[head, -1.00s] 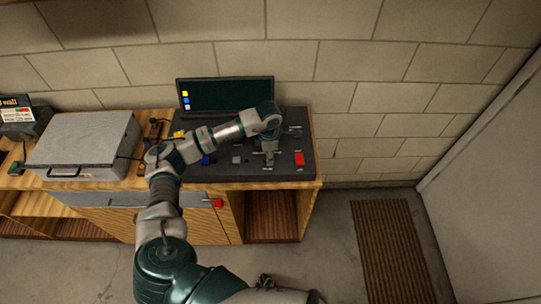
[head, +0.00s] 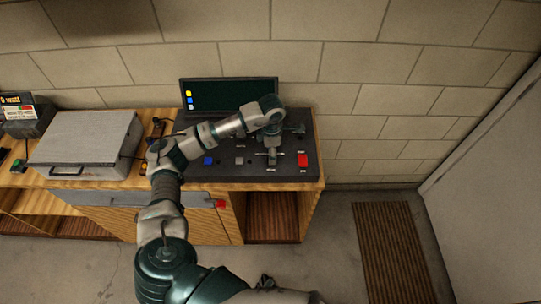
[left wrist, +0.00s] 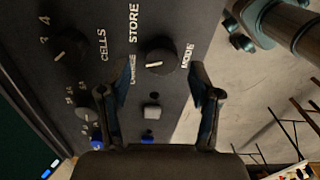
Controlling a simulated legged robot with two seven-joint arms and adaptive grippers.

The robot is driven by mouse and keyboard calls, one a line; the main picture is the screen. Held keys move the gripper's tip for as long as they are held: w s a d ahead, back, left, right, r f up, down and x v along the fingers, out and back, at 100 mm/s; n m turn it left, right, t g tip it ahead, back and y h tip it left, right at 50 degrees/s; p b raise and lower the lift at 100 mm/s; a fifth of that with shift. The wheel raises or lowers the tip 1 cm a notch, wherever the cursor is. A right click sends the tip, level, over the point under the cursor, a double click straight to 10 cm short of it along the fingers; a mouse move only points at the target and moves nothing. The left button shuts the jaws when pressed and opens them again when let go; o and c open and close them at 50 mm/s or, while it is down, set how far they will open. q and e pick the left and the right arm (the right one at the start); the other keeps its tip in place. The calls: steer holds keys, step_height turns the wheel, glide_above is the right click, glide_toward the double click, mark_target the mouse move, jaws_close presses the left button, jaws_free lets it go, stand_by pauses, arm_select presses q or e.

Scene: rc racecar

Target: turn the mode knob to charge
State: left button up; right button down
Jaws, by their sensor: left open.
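The mode knob (left wrist: 162,62) is a round black dial on a dark panel, with "MODE" printed on its right in the left wrist view. Its white mark lies on its left side, facing a label partly hidden by a finger; "STORE" is printed at upper left. My left gripper (left wrist: 162,75) is open, with one fingertip on each side of the knob. I cannot tell whether the fingers touch it. In the head view my left gripper (head: 271,157) points down at the panel's right part and hides the knob. My right gripper is not in view.
The dark panel (head: 220,172) has a screen (head: 230,94) behind it, a red button (head: 303,160) right of the gripper and a blue button (head: 208,160) to the left. A cells knob (left wrist: 70,45) is nearby. A grey case (head: 90,135) stands at left.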

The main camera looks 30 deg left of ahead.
arm_select(q)
step_height(320, 180, up, 9)
steer(key=shift+a, duration=0.25)
steer(key=shift+f, duration=0.1)
